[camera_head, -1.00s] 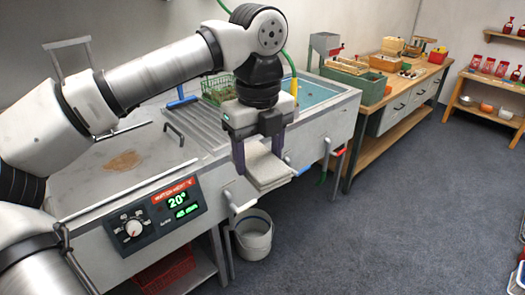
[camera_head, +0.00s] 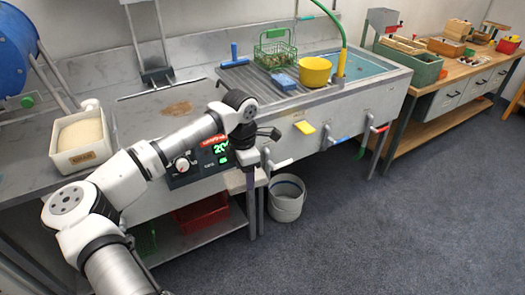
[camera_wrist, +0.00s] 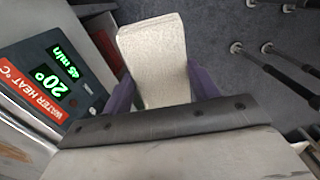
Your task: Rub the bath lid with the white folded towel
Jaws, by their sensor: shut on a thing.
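The white folded towel (camera_wrist: 152,60) is held between the purple fingers of my gripper (camera_wrist: 163,88) in the wrist view. In the head view my gripper (camera_head: 251,188) points down in front of the bath's front panel, below the lid's level, and the towel (camera_head: 234,181) is partly hidden by it. The grey metal bath lid (camera_head: 142,115) lies flat on the left part of the bath, with a brown stain (camera_head: 178,108) on it. The towel is apart from the lid. My arm hides the lid's front part.
A control panel with green digits (camera_wrist: 58,83) is close beside the towel. On the bath's right are a yellow pot (camera_head: 314,72), a green basket (camera_head: 275,55) and a blue tap handle. A bucket (camera_head: 287,198) stands on the floor.

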